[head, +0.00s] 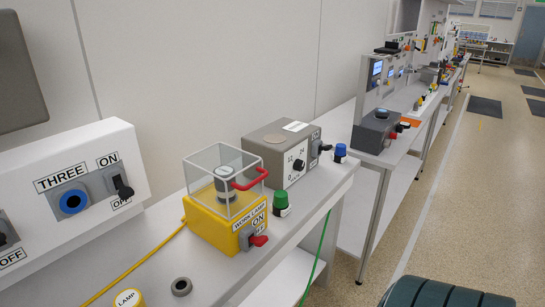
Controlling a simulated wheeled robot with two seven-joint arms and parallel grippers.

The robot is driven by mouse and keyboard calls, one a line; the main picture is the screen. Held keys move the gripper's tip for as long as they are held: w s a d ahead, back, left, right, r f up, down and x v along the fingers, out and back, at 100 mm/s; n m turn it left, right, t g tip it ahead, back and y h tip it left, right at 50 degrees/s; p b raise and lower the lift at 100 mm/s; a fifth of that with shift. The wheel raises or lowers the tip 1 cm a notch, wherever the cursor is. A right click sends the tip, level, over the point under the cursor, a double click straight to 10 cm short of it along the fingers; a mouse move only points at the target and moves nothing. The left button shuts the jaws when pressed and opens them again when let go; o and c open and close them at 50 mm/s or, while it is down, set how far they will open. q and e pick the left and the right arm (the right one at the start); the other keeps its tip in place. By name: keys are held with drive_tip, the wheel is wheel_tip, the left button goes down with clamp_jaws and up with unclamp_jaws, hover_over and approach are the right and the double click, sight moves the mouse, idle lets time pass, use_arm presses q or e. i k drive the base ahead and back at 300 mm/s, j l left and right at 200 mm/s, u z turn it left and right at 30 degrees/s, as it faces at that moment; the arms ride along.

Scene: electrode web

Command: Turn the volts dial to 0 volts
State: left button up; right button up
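The likely volts dial (298,165) is a small black knob on a pale numbered face. It is on the front of a grey box (262,148) standing on the bench, middle of the head view. Numbers that look like 12, 24 and 0 show around the knob; its pointer is too small to read. A dark lever switch (318,147) is on the same box, right of the dial. Neither of my grippers is in view.
A yellow work lamp box (215,232) with a clear cover and red handle stands left of the grey box. A green-capped item (281,199) and a blue-capped item (340,151) stand nearby. A white panel labelled THREE (100,150) is at left. Floor is open at right.

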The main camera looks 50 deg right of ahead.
sight(299, 165)
drive_tip(key=l+u, duration=0.15)
drive_tip(key=l, duration=0.35)
drive_tip(key=l+u, duration=0.15)
drive_tip(key=l, duration=0.4)
drive_tip(key=k+l+u, duration=0.2)
drive_tip(key=l, duration=0.3)
drive_tip(key=l+u, duration=0.15)
drive_tip(key=l, duration=0.35)
drive_tip(key=k+l, duration=0.1)
drive_tip(key=l, duration=0.35)
drive_tip(key=k+l, duration=0.1)
drive_tip(key=l, duration=0.4)
drive_tip(key=k+l, duration=0.1)
drive_tip(key=l, duration=0.35)
drive_tip(key=k+l, duration=0.15)
drive_tip(key=l, duration=0.3)
drive_tip(key=k+l, duration=0.1)
drive_tip(key=l, duration=0.35)
drive_tip(key=k+l, duration=0.1)
drive_tip(key=l, duration=0.4)
drive_tip(key=u, duration=0.05)
